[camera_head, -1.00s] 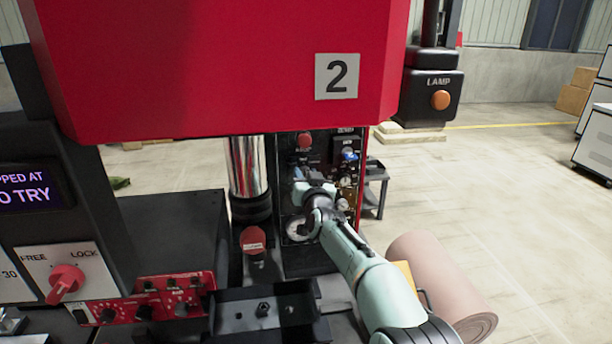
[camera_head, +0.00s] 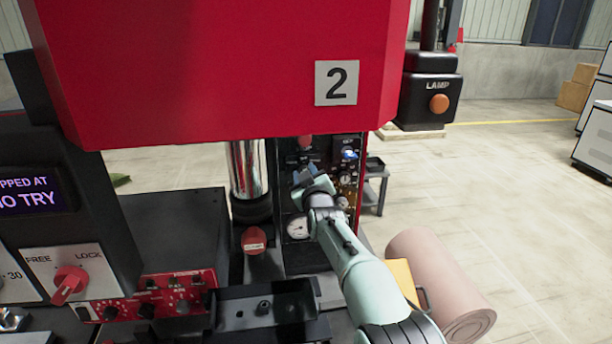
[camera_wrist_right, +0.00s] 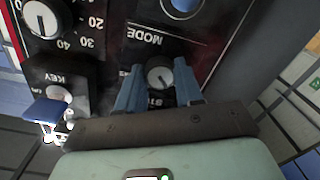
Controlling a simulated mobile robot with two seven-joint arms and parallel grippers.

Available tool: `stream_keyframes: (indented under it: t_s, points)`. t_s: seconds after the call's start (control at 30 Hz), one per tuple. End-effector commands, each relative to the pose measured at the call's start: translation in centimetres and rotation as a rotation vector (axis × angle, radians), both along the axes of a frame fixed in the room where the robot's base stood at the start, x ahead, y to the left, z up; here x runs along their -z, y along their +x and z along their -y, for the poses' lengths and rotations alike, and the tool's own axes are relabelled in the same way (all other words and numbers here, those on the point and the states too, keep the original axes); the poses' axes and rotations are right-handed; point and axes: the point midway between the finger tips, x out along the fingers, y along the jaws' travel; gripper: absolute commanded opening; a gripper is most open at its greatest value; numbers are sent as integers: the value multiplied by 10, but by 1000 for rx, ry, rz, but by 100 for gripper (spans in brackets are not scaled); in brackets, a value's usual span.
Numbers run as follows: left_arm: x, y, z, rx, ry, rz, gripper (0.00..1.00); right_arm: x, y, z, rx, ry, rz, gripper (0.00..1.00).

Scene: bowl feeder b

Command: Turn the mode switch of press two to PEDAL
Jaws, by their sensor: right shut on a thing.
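Press two is the red machine with the "2" plate (camera_head: 337,83) in the head view. Its dark control panel (camera_head: 347,141) is below the red housing. My right gripper (camera_head: 303,180) is at this panel and hides part of it. In the right wrist view the mode switch (camera_wrist_right: 160,77) is a round dark knob with a pale pointer, under the upside-down word MODE. The two blue-grey fingers of my right gripper (camera_wrist_right: 158,68) stand on either side of the knob and are shut on it. The label by the knob is partly hidden, and PEDAL cannot be read. My left gripper is not in view.
A key switch (camera_wrist_right: 58,95) with a blue key tag (camera_wrist_right: 47,111) and a numbered dial (camera_wrist_right: 40,18) are close beside the gripper. A red button (camera_head: 253,240) is left of my arm. A pinkish roll (camera_head: 440,285) lies on the floor at right.

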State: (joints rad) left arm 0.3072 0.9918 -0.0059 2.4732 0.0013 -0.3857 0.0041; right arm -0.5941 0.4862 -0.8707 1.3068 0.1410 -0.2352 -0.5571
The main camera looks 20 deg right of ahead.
Motion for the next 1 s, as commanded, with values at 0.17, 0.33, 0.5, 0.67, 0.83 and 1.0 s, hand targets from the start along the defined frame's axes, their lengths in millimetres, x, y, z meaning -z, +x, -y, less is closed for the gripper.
stream_keyframes:
  t_s: [0.17,0.33,0.5,0.67,0.83,1.0]
  points:
    - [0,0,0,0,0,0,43,-1,0,0,0,-20,-3,5]
    - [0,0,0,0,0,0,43,-1,0,0,-1,-23,-4,5]
    - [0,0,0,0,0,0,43,-1,0,0,-1,-22,-4,5]
    - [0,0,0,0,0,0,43,0,0,0,-1,-21,-4,61]
    - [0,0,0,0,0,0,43,0,0,0,0,-19,-5,61]
    - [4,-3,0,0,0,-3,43,0,-5,-3,-2,-20,-4,61]
